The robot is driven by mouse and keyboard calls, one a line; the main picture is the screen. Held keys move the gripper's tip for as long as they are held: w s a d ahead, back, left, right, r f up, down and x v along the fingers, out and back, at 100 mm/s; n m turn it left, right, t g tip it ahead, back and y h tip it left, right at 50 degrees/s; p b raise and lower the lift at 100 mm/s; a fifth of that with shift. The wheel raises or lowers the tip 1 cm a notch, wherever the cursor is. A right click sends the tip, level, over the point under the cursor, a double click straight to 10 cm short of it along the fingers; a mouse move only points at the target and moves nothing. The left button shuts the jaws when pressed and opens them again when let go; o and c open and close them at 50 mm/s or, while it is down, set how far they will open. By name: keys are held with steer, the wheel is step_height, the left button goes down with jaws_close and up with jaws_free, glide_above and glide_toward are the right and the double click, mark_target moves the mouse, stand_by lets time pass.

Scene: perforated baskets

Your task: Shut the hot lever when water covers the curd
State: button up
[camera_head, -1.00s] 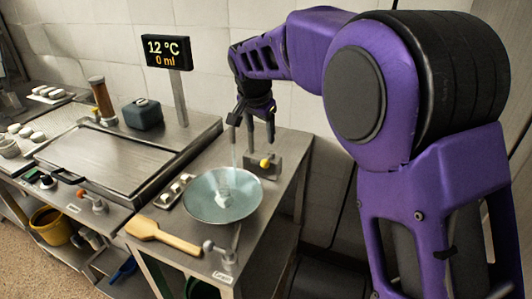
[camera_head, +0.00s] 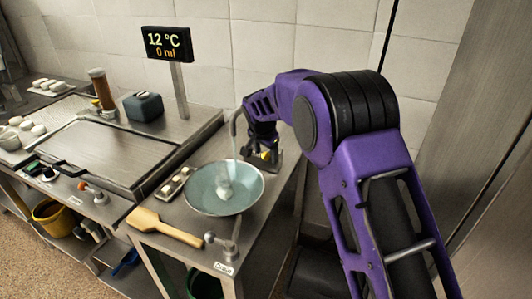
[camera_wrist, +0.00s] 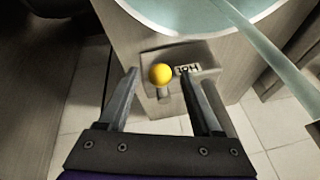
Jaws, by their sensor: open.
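The hot lever has a yellow knob (camera_wrist: 160,74) on a grey block marked HOT (camera_wrist: 188,67) in the wrist view; in the head view the knob (camera_head: 265,156) shows behind the bowl, partly hidden by my gripper. My gripper (camera_wrist: 161,78) is open, with a finger on each side of the knob in that view; I cannot tell whether it touches. The white curd (camera_head: 224,190) lies in a wide pale blue-green bowl (camera_head: 247,200). A thin stream of water (camera_head: 234,150) falls into the bowl. I cannot tell whether water covers the curd.
A display (camera_head: 167,43) reads 12 °C and 0 ml. A wooden paddle (camera_head: 165,228) lies left of the bowl. A second lever (camera_head: 225,240), with a label below it, stands at the counter's front. A metal tray (camera_head: 95,160) lies farther left.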

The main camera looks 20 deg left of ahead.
jaws_close()
stand_by(0.3)
steer(key=w+d+n+g+y, duration=0.4)
steer(key=w+d+n+g, duration=0.1)
steer(key=n, duration=1.2)
steer(key=shift+w+d+n+g+p, duration=0.3)
steer(key=shift+w+d+n+p, duration=0.15)
steer(key=shift+d, duration=0.25)
stand_by(0.5)
